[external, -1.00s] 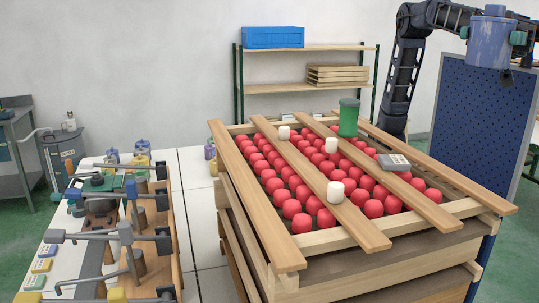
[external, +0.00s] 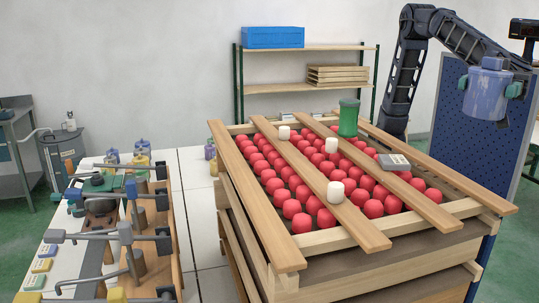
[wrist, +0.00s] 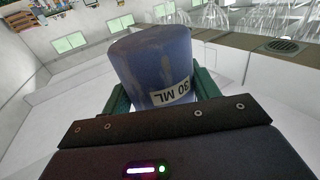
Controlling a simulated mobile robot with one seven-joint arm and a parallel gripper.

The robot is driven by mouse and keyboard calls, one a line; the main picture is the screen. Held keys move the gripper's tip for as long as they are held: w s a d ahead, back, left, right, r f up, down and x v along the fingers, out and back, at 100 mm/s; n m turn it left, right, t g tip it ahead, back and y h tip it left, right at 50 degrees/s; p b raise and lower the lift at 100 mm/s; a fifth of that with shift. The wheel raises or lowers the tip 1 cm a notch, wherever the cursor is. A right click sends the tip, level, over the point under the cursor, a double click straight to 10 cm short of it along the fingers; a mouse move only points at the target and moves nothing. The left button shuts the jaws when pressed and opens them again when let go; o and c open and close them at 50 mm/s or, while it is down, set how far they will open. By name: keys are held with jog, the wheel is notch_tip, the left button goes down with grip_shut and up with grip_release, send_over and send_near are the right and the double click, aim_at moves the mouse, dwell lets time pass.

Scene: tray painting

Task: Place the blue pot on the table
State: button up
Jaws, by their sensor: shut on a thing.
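The blue pot (external: 488,94) hangs in the air at the right of the external view, in front of the dark blue perforated panel. It looks upright, with its small top facing up. My gripper (external: 490,86) is shut on it, with green fingers on either side of its body. In the wrist view the pot (wrist: 150,62) sits between the fingers and shows an upside-down "30 ML" label. A white table surface (external: 205,225) lies at the left, far from the pot. No surface touches the pot.
A wooden tray stack (external: 250,215) with red balls and planks stands between the pot and the white table. A green cup (external: 348,118), white cylinders and a grey box (external: 394,162) sit on it. Clamps and tools (external: 110,215) crowd the left. A shelf (external: 300,88) stands behind.

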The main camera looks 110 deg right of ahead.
notch_tip(320, 180, down, 16)
jog(key=shift+f, duration=0.15)
dwell(0.5)
jog(key=shift+f, duration=0.15)
jog(key=o, duration=1.2)
jog(key=shift+f, duration=0.1)
jog(key=v, duration=1)
jog(key=shift+w+d+f, duration=0.1)
jog(key=shift+d+f, duration=0.15)
jog(key=shift+d, duration=0.25)
jog(key=shift+c, duration=1)
jog(key=shift+s+d, duration=0.1)
jog(key=shift+s, duration=0.2)
jog(key=c, duration=0.8)
